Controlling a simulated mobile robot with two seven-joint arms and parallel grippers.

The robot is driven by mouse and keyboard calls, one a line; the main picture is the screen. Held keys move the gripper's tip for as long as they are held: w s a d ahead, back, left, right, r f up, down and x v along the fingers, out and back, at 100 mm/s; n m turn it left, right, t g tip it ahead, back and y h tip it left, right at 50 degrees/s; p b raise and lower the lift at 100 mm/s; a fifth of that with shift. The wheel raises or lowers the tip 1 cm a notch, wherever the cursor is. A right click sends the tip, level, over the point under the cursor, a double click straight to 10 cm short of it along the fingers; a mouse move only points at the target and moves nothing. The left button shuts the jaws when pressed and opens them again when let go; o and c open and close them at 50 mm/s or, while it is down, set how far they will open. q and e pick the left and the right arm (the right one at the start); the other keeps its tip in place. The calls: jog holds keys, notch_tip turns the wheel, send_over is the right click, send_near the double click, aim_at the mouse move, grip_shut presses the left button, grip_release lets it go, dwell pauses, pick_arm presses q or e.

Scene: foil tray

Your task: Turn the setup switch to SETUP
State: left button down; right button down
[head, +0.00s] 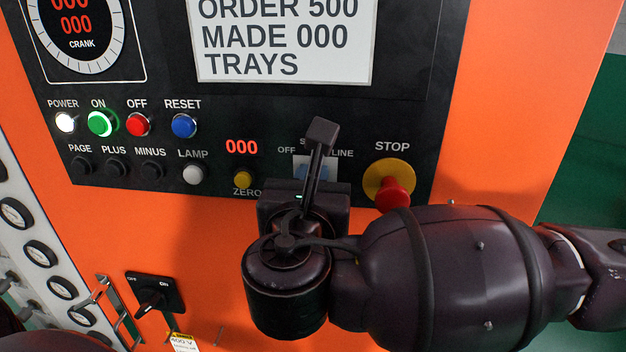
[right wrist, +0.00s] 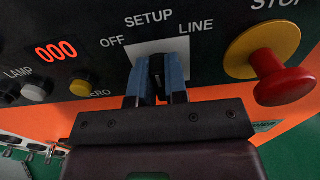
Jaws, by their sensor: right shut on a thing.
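The setup switch is a small black knob (right wrist: 157,72) on a white plate (right wrist: 138,52), with OFF at its left, SETUP above and LINE at its right. My right gripper (right wrist: 157,90) is shut on the knob, with one blue finger on each side. The knob looks roughly upright between the fingers, but its pointer mark cannot be made out. In the head view, my right gripper (head: 315,168) and wrist cover the knob and most of the SETUP label. My left gripper is not in view.
The red STOP button (head: 393,195) on its yellow base sits close to the right of the switch. The yellow ZERO button (head: 243,179) and white LAMP button (head: 193,174) are to the left. A black rotary switch (head: 154,293) is low on the orange panel (head: 210,260).

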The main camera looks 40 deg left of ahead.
jog(key=shift+r, duration=0.1)
jog(key=c, duration=1.1)
grip_release()
jog(key=shift+c, duration=0.2)
